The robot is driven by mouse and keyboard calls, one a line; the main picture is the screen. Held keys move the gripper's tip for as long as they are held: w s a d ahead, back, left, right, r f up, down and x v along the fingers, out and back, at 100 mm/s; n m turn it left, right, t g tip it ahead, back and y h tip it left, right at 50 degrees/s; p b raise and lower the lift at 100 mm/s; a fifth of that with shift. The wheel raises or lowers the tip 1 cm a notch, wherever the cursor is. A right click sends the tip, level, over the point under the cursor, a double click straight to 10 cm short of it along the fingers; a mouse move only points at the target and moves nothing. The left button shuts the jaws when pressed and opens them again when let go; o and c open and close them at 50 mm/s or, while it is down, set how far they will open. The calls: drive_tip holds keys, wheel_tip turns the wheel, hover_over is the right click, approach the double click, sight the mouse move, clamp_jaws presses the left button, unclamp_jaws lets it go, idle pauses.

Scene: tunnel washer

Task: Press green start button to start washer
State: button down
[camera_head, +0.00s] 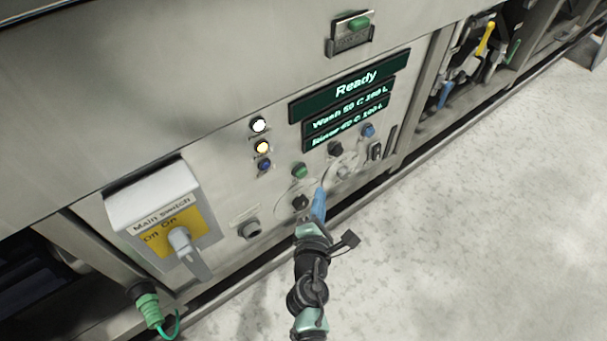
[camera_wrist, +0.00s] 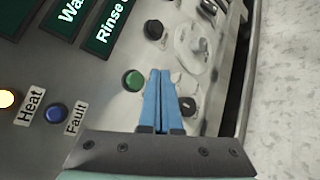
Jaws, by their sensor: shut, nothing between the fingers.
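The green start button (camera_head: 299,170) sits on the grey washer panel, below the display. It also shows in the wrist view (camera_wrist: 134,80), just left of my blue fingertips. My gripper (camera_head: 319,192) is shut and empty, its fingers pointing at the panel. In the wrist view my gripper (camera_wrist: 164,73) has its two blue fingers together, right of the green button. Whether the fingertips touch the panel cannot be told. A black knob (camera_wrist: 187,106) is partly beside the fingers on their right.
The display (camera_head: 356,85) reads "Ready", with wash and rinse lines below. White, yellow and blue lamps (camera_head: 262,147) stand left of it. Pale floor (camera_head: 480,220) is open at the right.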

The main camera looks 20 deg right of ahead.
drive_tip(key=shift+w+a+b, duration=0.15)
drive_tip(key=shift+w+a, duration=0.15)
drive_tip(key=shift+w, duration=0.5)
drive_tip(key=shift+w+a+b, duration=0.15)
drive_tip(key=shift+w+a, duration=0.15)
drive_tip(key=shift+w, duration=0.5)
idle(0.8)
drive_tip(key=shift+w+a, duration=0.1)
drive_tip(key=shift+w, duration=0.3)
drive_tip(key=shift+w+a+b, duration=0.2)
drive_tip(key=shift+w+b, duration=0.15)
drive_tip(key=shift+w, duration=0.1)
idle(0.7)
drive_tip(key=shift+s, duration=0.15)
drive_tip(key=shift+s+d+p, duration=0.3)
drive_tip(key=shift+s+p, duration=0.05)
drive_tip(key=shift+s, duration=0.35)
drive_tip(key=shift+s+d+p, duration=0.2)
drive_tip(key=shift+s+d, duration=0.1)
drive_tip(key=shift+s, duration=0.5)
drive_tip(key=shift+s+d+p, duration=0.15)
drive_tip(key=shift+s+d, duration=0.15)
drive_tip(key=shift+s, duration=0.5)
drive_tip(key=shift+s+d+p, duration=0.2)
drive_tip(key=shift+s+d, duration=0.1)
drive_tip(key=shift+s, duration=0.5)
